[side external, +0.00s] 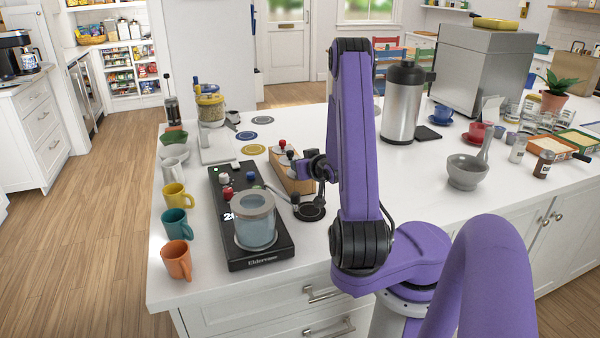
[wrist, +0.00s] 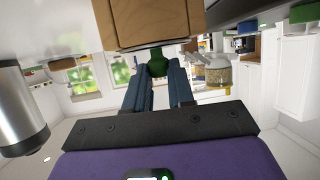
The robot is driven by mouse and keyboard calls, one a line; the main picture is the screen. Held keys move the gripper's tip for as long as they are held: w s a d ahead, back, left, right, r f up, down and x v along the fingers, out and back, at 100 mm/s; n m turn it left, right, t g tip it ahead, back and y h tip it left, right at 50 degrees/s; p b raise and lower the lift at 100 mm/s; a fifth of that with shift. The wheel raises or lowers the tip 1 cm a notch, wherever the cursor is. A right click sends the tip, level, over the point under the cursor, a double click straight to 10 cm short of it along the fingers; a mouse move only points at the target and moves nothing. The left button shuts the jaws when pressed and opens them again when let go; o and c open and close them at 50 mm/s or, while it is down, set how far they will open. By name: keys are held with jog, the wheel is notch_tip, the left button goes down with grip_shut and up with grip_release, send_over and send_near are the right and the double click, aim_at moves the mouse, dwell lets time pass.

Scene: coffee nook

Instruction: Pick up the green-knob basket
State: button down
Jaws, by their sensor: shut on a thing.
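A green knob (wrist: 158,62) shows in the wrist view between the two fingers of my gripper (wrist: 157,75), which are shut on it. The wooden stand (wrist: 155,22) is just beyond it; the basket body under the knob is hidden. In the side view my gripper (side external: 300,165) is at the near end of the wooden stand (side external: 283,176) on the counter.
A black appliance (side external: 265,257) with a glass jar (side external: 255,222) stands left of the stand. Mugs line the left edge. A steel dispenser (side external: 402,105) stands behind right; a grey mortar (side external: 466,172) stands right.

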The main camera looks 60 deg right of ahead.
jog(key=shift+r, duration=0.1)
notch_tip(320, 180, up, 10)
dwell(0.9)
